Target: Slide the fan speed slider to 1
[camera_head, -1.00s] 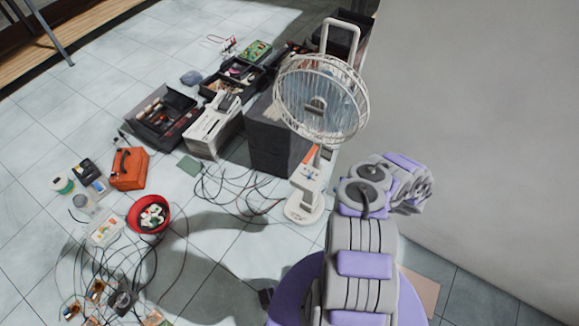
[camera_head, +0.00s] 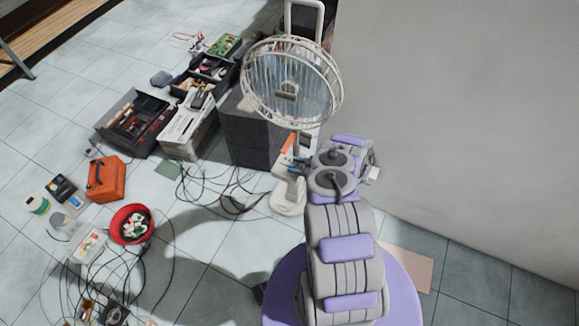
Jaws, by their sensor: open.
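The white fan (camera_head: 291,82) stands on the floor beside a dark grey box, with its round wire cage at the top. Its pale base (camera_head: 288,200) shows below, left of my arm. The control panel on its post is small and partly covered, and I cannot make out the fan speed slider or its setting. My gripper (camera_head: 299,163) is open at the end of my grey and purple arm, close to the fan's post. My wrist hides much of it, and I cannot tell whether it touches the fan.
A dark grey box (camera_head: 250,130) stands directly behind the fan. An orange toolbox (camera_head: 105,179), a red bowl (camera_head: 131,224) and loose cables (camera_head: 215,185) lie to the left. A bare wall (camera_head: 460,120) rises on the right.

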